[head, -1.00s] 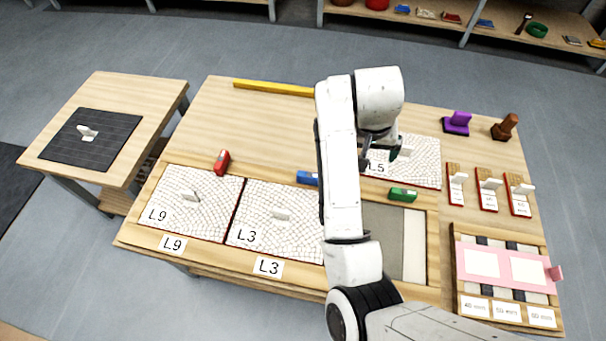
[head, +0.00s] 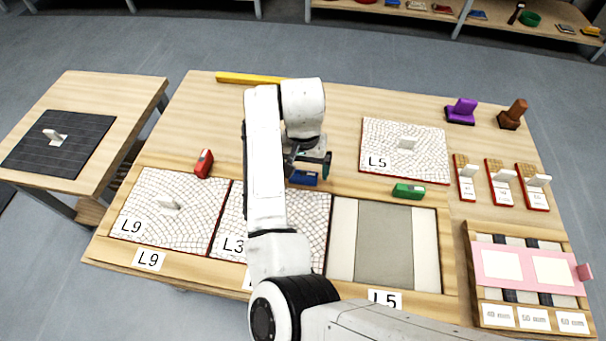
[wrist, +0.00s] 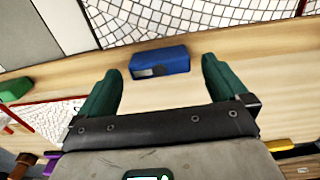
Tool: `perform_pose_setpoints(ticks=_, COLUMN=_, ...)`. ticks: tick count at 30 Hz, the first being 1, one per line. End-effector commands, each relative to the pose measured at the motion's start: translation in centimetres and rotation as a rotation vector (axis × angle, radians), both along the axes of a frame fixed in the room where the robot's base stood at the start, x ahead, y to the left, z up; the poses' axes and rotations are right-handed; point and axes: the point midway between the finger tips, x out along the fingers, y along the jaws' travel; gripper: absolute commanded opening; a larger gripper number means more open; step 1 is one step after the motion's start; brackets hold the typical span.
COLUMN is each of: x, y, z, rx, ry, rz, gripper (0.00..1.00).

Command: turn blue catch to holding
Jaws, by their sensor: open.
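The blue catch (head: 303,178) is a small block on the wooden strip behind the L3 panel (head: 316,212). In the wrist view the blue catch (wrist: 160,63) lies just beyond my fingertips, between them and apart from both. A dark slot and a pale mark show on its near face. My gripper (head: 309,165) is open and empty, close above and behind the catch. In the wrist view its two green fingers (wrist: 157,80) are spread wide. My arm hides part of the L3 panel in the head view.
A red catch (head: 204,163) stands left and a green catch (head: 408,191) right on the same strip. The L5 panel (head: 375,168) lies on the table behind the green catch. An empty grey-bottomed bay (head: 385,245) is right of L3.

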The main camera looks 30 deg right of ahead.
Motion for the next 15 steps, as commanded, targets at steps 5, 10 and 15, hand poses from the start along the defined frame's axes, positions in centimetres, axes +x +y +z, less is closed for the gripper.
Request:
perform_pose_setpoints(ticks=5, x=0.0, y=0.0, z=-2.1, rx=0.000, ry=0.000, rz=0.001, gripper=1.00)
perform_pose_setpoints(ticks=10, x=0.0, y=0.0, z=-2.8, rx=0.000, ry=0.000, rz=0.001, gripper=1.00)
perform_pose_setpoints(ticks=15, x=0.0, y=0.0, z=-2.8, rx=0.000, ry=0.000, rz=0.001, gripper=1.00)
